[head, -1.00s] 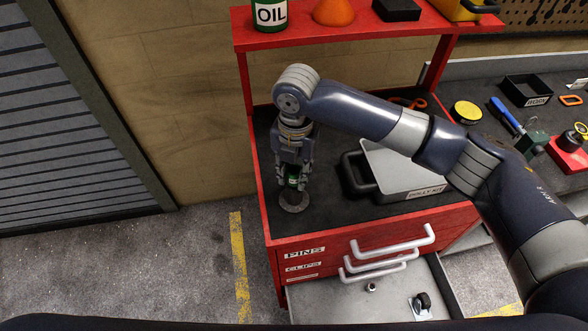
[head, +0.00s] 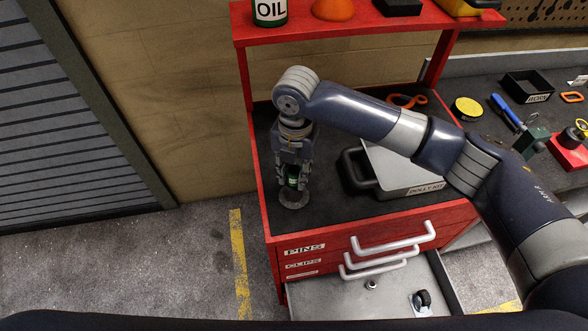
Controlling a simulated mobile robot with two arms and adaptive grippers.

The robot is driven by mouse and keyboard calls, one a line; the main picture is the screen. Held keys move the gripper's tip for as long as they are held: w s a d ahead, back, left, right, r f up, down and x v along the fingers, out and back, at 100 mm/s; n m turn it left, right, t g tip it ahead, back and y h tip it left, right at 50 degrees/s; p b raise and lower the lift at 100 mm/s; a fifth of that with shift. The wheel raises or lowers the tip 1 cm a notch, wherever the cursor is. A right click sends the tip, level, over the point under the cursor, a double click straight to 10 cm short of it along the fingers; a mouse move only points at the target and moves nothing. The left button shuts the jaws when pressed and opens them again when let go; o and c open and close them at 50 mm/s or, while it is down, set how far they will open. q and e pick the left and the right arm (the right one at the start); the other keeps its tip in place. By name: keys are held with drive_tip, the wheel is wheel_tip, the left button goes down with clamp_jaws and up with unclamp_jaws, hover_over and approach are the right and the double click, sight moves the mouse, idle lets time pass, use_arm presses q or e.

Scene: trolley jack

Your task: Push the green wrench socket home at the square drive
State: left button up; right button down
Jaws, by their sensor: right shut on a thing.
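The green wrench socket (head: 293,176) is between the fingers of my right gripper (head: 293,184), above a round grey base (head: 293,200) on the dark top of the red cabinet. My right gripper points straight down and is shut on the socket. The fingers hide much of the socket. The square drive cannot be made out; the gripper and socket cover the middle of the base. Whether the socket touches the base cannot be told. My left gripper is not in view.
A grey case (head: 400,170) labelled DOLLY KIT stands right of my gripper. A red shelf (head: 360,22) holding an OIL can (head: 270,12) and an orange cone (head: 333,8) is above and behind. An open drawer (head: 350,302) juts out below. The cabinet top's front left is clear.

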drive_tip(key=shift+f+b, duration=0.3)
drive_tip(key=shift+f, duration=0.35)
drive_tip(key=c, duration=1.2)
unclamp_jaws()
wheel_tip(320, 180, up, 12)
drive_tip(key=shift+d+r, duration=0.1)
